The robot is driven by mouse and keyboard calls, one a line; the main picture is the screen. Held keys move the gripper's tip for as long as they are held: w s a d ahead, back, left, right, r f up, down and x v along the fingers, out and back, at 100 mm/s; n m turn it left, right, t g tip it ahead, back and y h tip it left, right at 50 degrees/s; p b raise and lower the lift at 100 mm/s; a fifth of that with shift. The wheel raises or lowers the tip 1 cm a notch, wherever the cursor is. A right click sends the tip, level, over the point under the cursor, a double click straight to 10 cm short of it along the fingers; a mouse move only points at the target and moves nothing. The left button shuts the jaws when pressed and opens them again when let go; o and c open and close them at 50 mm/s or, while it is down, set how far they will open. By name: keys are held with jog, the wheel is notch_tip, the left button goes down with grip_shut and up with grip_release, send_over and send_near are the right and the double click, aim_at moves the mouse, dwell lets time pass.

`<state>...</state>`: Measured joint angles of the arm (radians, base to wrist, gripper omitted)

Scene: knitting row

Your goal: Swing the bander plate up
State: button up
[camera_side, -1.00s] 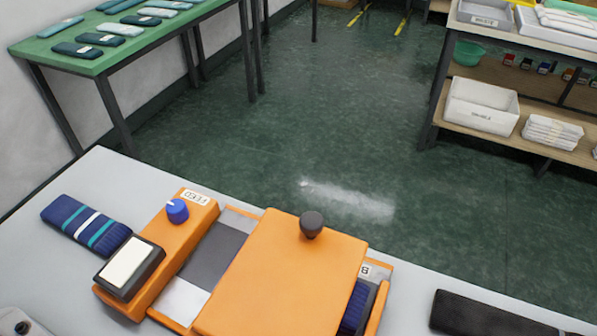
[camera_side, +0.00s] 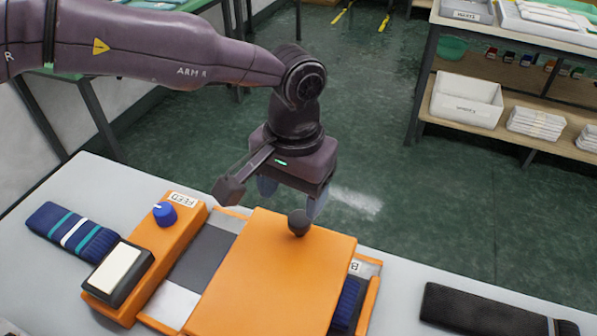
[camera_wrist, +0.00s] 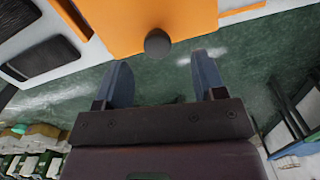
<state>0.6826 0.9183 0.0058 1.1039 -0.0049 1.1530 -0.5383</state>
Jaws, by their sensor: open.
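The bander plate (camera_side: 270,275) is a flat orange panel lying down over the middle of the orange machine on the bench. A dark round knob (camera_side: 298,222) stands at its far edge. My gripper (camera_side: 292,200) is just beyond that edge, close to the knob, with its fingers pointing down. In the wrist view the knob (camera_wrist: 157,43) lies ahead of and between the two open fingers (camera_wrist: 158,80), and nothing is held. The plate (camera_wrist: 140,18) shows at the top of the wrist view. Whether a finger touches the knob cannot be told.
The machine's feed block has a blue dial (camera_side: 164,213) and a white pad (camera_side: 118,272). A striped navy band (camera_side: 72,232) lies left of it, and a black case (camera_side: 485,312) lies right. A shelf with a white bin (camera_side: 466,100) stands across the open floor.

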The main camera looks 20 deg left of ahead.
aim_at(298, 222)
jog(key=shift+w+d+r+n+t, duration=0.15)
jog(key=shift+w+d+r+n, duration=0.15)
jog(key=shift+r, duration=0.25)
jog(key=shift+w+d+r+n+t, duration=0.1)
jog(key=shift+w+d+r+t, duration=0.05)
jog(key=shift+w+r, duration=0.35)
jog(key=shift+s+a+n, duration=0.1)
jog(key=shift+s+n, duration=0.1)
jog(key=shift+n, duration=0.1)
jog(key=shift+f, duration=0.35)
notch_tip(298, 222, down, 9)
jog(key=shift+f, duration=0.15)
jog(key=shift+c, duration=0.5)
jog(key=c, duration=0.7)
jog(key=shift+o, duration=0.2)
jog(key=shift+s+r+t, duration=0.3)
jog(key=shift+r+t, duration=0.05)
jog(key=shift+r, duration=0.45)
jog(key=shift+s+r+t, duration=0.25)
jog(key=shift+r+t, duration=0.1)
jog(key=shift+r, duration=0.4)
